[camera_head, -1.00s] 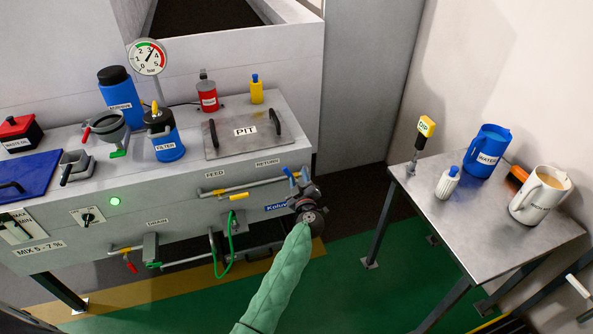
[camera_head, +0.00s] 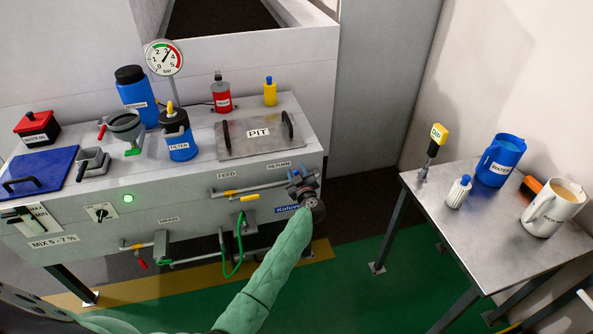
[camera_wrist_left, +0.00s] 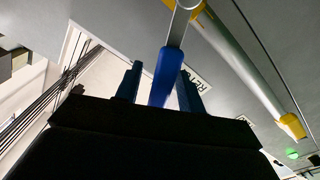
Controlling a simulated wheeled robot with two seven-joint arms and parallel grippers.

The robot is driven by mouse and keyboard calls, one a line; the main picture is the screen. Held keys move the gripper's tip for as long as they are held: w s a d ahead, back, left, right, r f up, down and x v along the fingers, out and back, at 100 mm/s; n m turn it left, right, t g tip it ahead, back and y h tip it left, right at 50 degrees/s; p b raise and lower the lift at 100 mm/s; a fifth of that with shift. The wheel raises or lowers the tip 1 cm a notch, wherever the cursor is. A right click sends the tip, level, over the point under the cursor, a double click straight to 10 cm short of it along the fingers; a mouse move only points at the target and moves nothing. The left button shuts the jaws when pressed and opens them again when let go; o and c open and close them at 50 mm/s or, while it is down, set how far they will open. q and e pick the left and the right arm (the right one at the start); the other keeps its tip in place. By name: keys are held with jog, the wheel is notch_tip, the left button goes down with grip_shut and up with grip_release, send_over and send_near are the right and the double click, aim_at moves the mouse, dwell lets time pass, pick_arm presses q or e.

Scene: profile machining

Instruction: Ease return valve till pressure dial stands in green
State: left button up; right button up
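The pressure dial (camera_head: 164,57) stands on a stem at the back of the machine, with a green arc at left and top and a red arc at right. Its needle points up and slightly right, near the 3; its exact place against the green edge is too small to tell. My left gripper (camera_head: 302,186) is at the return valve, at the right end of the RETURN pipe. In the left wrist view the blue valve lever (camera_wrist_left: 166,72) stands between my two blue fingers (camera_wrist_left: 160,84), with narrow gaps beside it. My right gripper is out of view.
The FEED pipe with its yellow handle (camera_head: 250,198) and the DRAIN valve (camera_head: 160,243) are on the same front panel. The PIT lid (camera_head: 240,147) and the blue FILTER (camera_head: 180,145) are on top. A steel side table (camera_head: 470,230) with jugs stands at right.

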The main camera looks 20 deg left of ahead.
pick_arm(q)
jog(key=shift+w+a, duration=0.15)
jog(key=shift+w, duration=0.05)
grip_shut()
